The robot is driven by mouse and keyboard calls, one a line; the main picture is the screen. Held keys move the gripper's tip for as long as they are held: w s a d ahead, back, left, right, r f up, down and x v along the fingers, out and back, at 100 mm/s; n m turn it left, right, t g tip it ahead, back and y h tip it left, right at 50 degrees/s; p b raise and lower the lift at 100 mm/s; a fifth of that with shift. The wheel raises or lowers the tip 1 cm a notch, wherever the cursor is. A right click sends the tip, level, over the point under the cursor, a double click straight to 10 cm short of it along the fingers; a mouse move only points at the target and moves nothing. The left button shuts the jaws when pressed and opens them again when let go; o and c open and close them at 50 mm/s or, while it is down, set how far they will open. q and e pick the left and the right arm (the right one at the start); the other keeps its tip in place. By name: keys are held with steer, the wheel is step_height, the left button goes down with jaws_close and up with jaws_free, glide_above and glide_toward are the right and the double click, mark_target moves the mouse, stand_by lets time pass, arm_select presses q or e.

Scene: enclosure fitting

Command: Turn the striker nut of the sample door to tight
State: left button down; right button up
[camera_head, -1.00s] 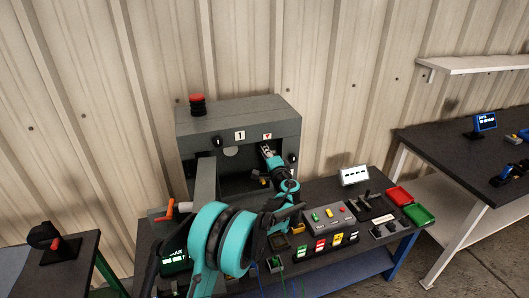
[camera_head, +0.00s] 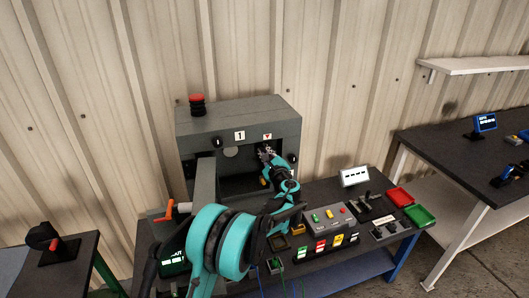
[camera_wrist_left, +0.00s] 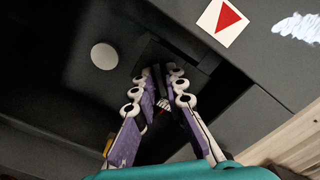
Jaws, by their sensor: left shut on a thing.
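The grey enclosure (camera_head: 240,116) stands on the bench, with its sample door (camera_head: 205,183) swung open toward me. My left gripper (camera_head: 264,150) reaches its upper right front, below the red triangle label (camera_head: 267,136). In the left wrist view, the purple and white fingers of my left gripper (camera_wrist_left: 160,78) close at a dark mount on the enclosure, just below and left of the same triangle label (camera_wrist_left: 223,19). They are shut on a small dark part, which I take for the striker nut; the fingertips mostly hide it. How tight it is cannot be seen. My right gripper does not show.
A red button (camera_head: 197,105) sits on top of the enclosure. An orange handle (camera_head: 167,212) is at the left. A grey control box (camera_head: 326,217), a white display (camera_head: 354,176) and red (camera_head: 399,196) and green (camera_head: 420,215) trays occupy the bench to the right.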

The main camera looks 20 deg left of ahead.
arm_select(q)
steer(key=m, duration=0.8)
steer(key=shift+f+m, duration=0.1)
steer(key=shift+m, duration=0.3)
stand_by(0.4)
steer(key=c, duration=1.6)
jaws_free()
steer(key=shift+o, duration=0.2)
steer(key=v, duration=1.2)
